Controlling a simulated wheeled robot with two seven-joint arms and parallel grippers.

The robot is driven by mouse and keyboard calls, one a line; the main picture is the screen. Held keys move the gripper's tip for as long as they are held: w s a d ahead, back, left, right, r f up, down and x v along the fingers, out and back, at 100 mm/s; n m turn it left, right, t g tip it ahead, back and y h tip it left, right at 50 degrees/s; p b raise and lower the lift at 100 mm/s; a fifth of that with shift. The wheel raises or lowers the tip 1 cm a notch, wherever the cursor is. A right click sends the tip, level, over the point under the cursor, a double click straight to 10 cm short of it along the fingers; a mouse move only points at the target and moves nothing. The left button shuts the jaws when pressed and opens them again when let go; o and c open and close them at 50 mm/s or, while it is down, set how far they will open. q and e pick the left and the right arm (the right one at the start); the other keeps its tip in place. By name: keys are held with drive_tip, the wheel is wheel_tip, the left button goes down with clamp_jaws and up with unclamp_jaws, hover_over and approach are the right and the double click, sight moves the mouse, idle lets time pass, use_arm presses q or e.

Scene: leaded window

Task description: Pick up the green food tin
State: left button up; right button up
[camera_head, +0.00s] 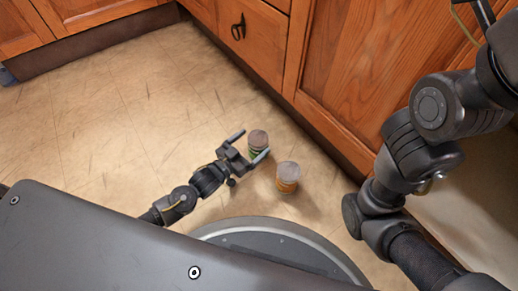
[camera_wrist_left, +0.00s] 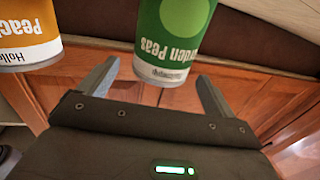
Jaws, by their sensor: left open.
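The green food tin (camera_head: 258,144) stands on the floor near the wooden cabinets, its grey lid up. In the left wrist view the green tin (camera_wrist_left: 172,40), labelled "Garden Peas", appears upside down between the fingers. My left gripper (camera_head: 251,147) is open, with one finger on each side of the green tin. I cannot tell whether either finger touches it. One finger hides part of the tin's lower side in the head view. In the left wrist view the open fingers (camera_wrist_left: 155,85) show clearly. My right gripper is not in view.
An orange tin (camera_head: 288,176), labelled "Peach" in part, stands just right of the left gripper; it also shows in the left wrist view (camera_wrist_left: 28,35). Wooden cabinets (camera_head: 340,70) stand beyond the tins. The tiled floor (camera_head: 110,120) is clear to the left.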

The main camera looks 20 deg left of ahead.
sight(258, 138)
use_arm(q)
drive_tip(key=x, duration=0.1)
drive_tip(key=b+x, duration=0.1)
drive_tip(key=shift+w+d+f, duration=0.2)
drive_tip(key=shift+w+f, duration=0.1)
drive_tip(key=shift+w+d+r+b, duration=0.2)
drive_tip(key=shift+w+d+b, duration=0.05)
drive_tip(key=shift+w+b, duration=0.15)
drive_tip(key=shift+r, duration=0.1)
drive_tip(key=c, duration=1.4)
